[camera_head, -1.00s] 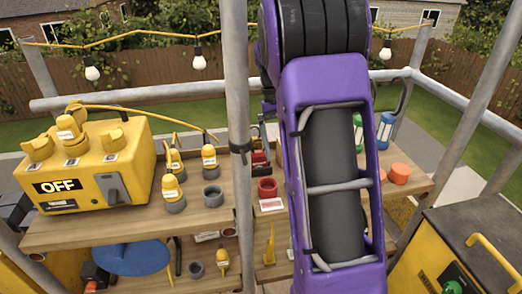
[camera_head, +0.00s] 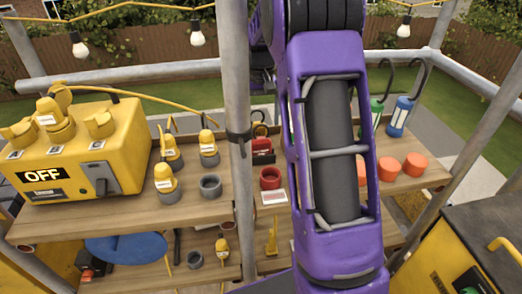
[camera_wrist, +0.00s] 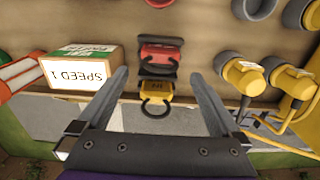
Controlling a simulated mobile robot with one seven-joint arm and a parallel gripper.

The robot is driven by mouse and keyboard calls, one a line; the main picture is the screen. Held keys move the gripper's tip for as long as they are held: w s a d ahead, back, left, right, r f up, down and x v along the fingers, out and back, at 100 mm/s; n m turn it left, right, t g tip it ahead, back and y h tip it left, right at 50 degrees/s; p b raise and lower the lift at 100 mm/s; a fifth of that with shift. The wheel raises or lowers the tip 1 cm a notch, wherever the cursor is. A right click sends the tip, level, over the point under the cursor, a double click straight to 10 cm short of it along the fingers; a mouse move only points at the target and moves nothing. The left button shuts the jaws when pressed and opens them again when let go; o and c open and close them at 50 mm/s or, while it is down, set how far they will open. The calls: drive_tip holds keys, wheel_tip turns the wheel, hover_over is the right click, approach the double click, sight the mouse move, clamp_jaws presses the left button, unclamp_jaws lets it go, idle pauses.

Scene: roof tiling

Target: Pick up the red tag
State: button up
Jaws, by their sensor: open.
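The red tag (camera_wrist: 162,53) lies on the wooden shelf in the wrist view, set in or against a dark holder. In the head view a small red item (camera_head: 262,150), seemingly the same tag, shows behind the red cup, with a dark loop above it. A yellow tag (camera_wrist: 157,92) with a dark ring is just below the red tag in the wrist view. My gripper (camera_wrist: 160,73) is open and empty, its fingers on either side of the yellow tag, with the red tag just beyond the fingertips. The gripper is hidden in the head view.
A box labelled "SPEED 1" (camera_wrist: 82,70) stands left of the fingers, and yellow plugs (camera_wrist: 243,76) lie to the right. A red cup (camera_head: 270,178) is near the tag. A grey post (camera_head: 236,120) and a yellow OFF box (camera_head: 80,150) are further left.

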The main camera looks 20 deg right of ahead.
sight(261, 137)
wheel_tip(261, 137, down, 3)
drive_tip(key=shift+f, duration=0.15)
drive_tip(key=shift+s+a+f+b, duration=0.1)
drive_tip(key=shift+f+b, duration=0.15)
drive_tip(key=shift+f, duration=0.65)
drive_tip(key=shift+s+d+f+b, duration=0.1)
drive_tip(key=shift+s+f+b, duration=0.1)
drive_tip(key=shift+f, duration=0.65)
drive_tip(key=shift+s+a+f+b, duration=0.1)
drive_tip(key=shift+f+b, duration=0.15)
drive_tip(key=shift+f, duration=0.65)
drive_tip(key=c, duration=1.2)
